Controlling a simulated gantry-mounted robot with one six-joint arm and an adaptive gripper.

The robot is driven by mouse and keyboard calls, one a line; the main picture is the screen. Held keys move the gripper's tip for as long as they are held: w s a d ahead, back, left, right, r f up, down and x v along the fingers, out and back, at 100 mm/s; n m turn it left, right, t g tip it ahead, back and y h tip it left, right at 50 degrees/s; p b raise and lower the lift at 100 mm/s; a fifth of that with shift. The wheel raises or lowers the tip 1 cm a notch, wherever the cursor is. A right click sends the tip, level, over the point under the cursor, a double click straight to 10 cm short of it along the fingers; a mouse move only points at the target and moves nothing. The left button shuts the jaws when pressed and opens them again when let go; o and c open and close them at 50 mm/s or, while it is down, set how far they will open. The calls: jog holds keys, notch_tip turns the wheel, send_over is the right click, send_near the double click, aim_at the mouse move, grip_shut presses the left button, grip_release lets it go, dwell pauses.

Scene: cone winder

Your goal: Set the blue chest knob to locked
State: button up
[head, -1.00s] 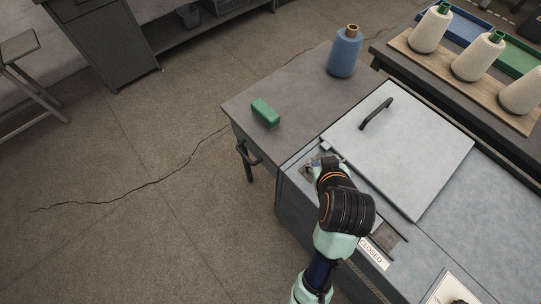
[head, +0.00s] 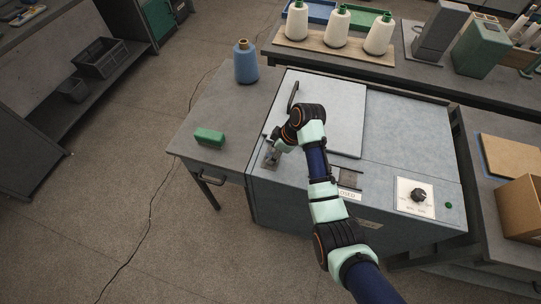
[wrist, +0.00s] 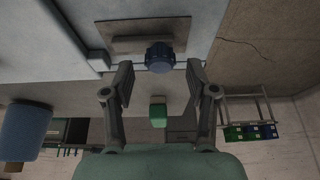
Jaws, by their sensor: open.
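The blue knob (wrist: 160,57) shows in the wrist view on a flat brownish-grey plate (wrist: 125,32) on the pale chest top. My gripper (wrist: 160,78) is open, with one finger on each side of the knob's line and nothing held. I cannot tell whether the fingertips touch the knob. In the head view my gripper (head: 271,156) is at the left front corner of the chest (head: 400,130), beside its closed lid (head: 335,105). There the knob is hidden by my gripper, and its setting cannot be read.
A black dial (head: 418,195) on a white plate and a green button (head: 448,205) sit at the chest's right front. A lid handle (head: 293,97) stands close to my wrist. A green block (head: 209,138) and a blue cone (head: 246,64) stand on the left side table.

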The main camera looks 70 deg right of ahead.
jog(key=shift+x, duration=0.8)
jog(key=shift+c, duration=0.3)
grip_shut()
jog(key=shift+r, duration=0.1)
